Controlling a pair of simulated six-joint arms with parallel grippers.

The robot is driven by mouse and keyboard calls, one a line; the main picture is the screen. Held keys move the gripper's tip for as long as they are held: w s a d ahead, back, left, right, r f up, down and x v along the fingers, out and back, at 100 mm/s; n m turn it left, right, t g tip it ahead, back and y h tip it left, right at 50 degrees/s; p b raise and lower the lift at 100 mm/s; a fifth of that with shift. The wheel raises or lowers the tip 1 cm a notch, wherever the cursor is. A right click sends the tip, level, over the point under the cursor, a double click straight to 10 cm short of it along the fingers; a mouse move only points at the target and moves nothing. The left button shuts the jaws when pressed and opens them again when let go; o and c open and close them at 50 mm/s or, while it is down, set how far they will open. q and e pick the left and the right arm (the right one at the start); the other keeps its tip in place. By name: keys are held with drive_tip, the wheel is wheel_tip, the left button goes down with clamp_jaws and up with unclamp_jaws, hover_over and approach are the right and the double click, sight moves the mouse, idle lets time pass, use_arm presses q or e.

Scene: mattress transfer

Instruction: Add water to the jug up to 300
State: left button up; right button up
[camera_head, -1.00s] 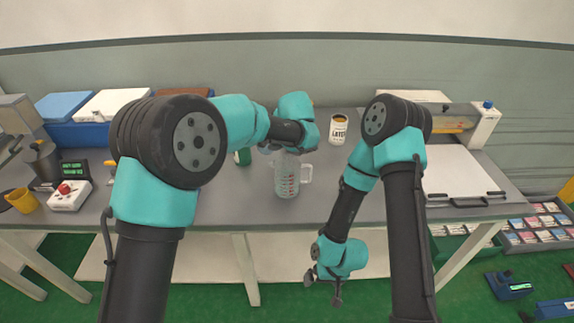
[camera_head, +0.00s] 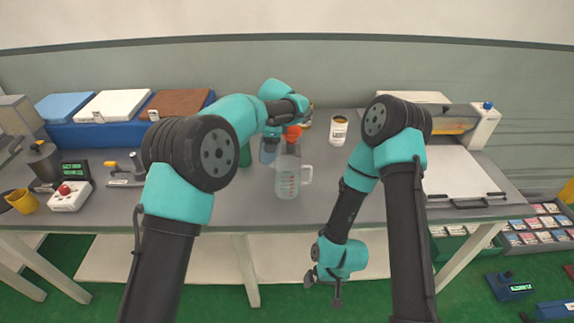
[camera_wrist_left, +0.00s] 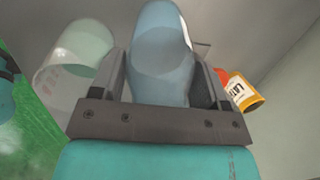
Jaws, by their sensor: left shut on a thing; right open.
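The clear jug (camera_head: 287,182) with red markings and a handle on its right stands on the grey bench near the front edge. It also shows in the left wrist view (camera_wrist_left: 75,62). I cannot tell the water level inside it. The arm partly hides the bottle. My right gripper (camera_head: 323,280) is open and empty, low in front of the bench.
The bench (camera_head: 228,208) is clear around the jug's front.

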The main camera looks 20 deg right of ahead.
use_arm(q)
drive_tip(key=shift+w+a+f+g, duration=0.1)
drive_tip(key=shift+w+f+g, duration=0.2)
drive_tip(key=shift+f+g, duration=0.1)
drive_tip(key=shift+w+a+f+g+h, duration=0.1)
drive_tip(key=shift+w+f+g+h, duration=0.15)
drive_tip(key=shift+f, duration=0.3)
drive_tip(key=shift+w+a+f+g+h, duration=0.1)
drive_tip(key=shift+f+g, duration=0.25)
drive_tip(key=shift+f, duration=0.2)
drive_tip(key=shift+w+f+g+h, duration=0.2)
drive_tip(key=shift+f+g, duration=0.1)
drive_tip(key=shift+f, duration=0.25)
drive_tip(key=shift+r, duration=0.1)
drive_tip(key=shift+r, duration=2.4)
drive_tip(key=shift+r, duration=0.1)
